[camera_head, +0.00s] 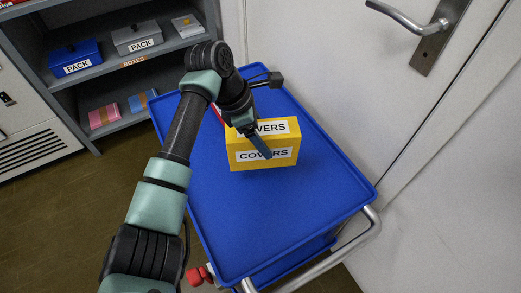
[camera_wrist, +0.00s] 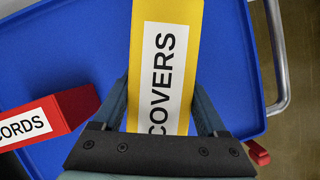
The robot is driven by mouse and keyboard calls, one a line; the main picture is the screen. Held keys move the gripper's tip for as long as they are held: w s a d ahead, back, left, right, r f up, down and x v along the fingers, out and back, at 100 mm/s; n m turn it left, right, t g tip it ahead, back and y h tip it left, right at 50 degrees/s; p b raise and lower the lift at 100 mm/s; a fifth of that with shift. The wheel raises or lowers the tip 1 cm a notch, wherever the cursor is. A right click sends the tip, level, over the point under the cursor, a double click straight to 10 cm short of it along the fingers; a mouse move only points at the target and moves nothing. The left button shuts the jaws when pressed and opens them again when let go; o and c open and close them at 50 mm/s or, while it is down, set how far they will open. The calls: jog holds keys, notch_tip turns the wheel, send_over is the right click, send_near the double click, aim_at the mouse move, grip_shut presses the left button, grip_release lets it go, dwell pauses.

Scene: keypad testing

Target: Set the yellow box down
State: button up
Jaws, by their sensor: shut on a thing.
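The yellow box (camera_head: 281,153), with white labels reading COVERS, is over the blue cart top (camera_head: 250,215) in the head view. It looks upright and close to the surface, but I cannot tell whether its base touches. In the wrist view the yellow box (camera_wrist: 172,60) runs up from between my fingers. My gripper (camera_wrist: 162,110) is shut on it, one finger on each side. In the head view my gripper (camera_head: 257,142) comes down over the box's left part, and the far finger is hidden.
A red box (camera_wrist: 48,118) labelled RECORDS is left of the yellow box in the wrist view; my arm mostly hides it in the head view. The cart's near part is clear. A door with a handle (camera_head: 405,20) is at right, shelves (camera_head: 125,118) at left.

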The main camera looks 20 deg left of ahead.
jog(key=shift+f+b, duration=0.55)
jog(key=shift+f, duration=1.85)
jog(key=shift+f, duration=0.1)
jog(key=o, duration=1.6)
jog(key=shift+c, duration=0.2)
jog(key=p+v, duration=0.2)
jog(key=v, duration=1)
jog(key=shift+a, duration=0.1)
